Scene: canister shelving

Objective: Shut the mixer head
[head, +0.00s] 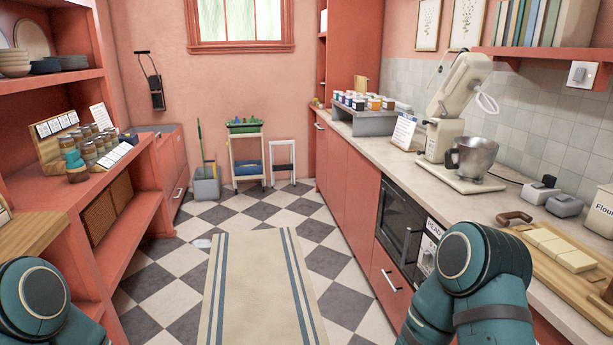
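The cream stand mixer (437,142) stands on the right-hand counter. Its head (460,84) is tilted up and back, so the mixer is open. My two arms show only as teal links at the bottom left and bottom right edges. Neither gripper shows in the view. The right arm's links are in front of the counter, nearer to me than the mixer.
A cutting board (551,272) with pale blocks lies on the near counter, and small grey containers (564,205) stand behind it. A sign card (403,132) stands left of the mixer. Shelves with jars line the left. The floor with a striped rug (258,290) is clear.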

